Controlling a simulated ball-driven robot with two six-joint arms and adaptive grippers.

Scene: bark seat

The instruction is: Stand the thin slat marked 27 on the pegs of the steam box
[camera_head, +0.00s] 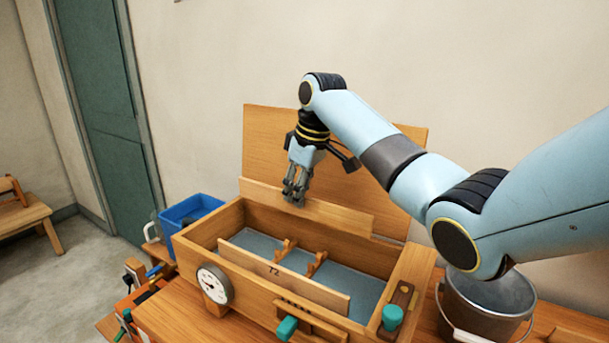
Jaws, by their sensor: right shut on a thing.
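The steam box (186,243) is an open wooden box with a grey floor and a gauge on its front. Two wooden pegs (317,263) show inside. A thin slat marked 72 (310,288) stands on edge in the box near the front wall. My right gripper (295,196) is shut on another thin slat (340,217), held on edge along the box's back side, in front of the raised lid. No number shows on this slat. I cannot tell whether it touches the box. My left gripper is not in view.
The raised lid (395,160) stands behind the box. A metal bucket (485,305) is at the right, under my right arm. A blue bin (190,212) is at the left. A teal knob (392,317) sits at the box's right end. The box's interior behind the 72 slat has free room.

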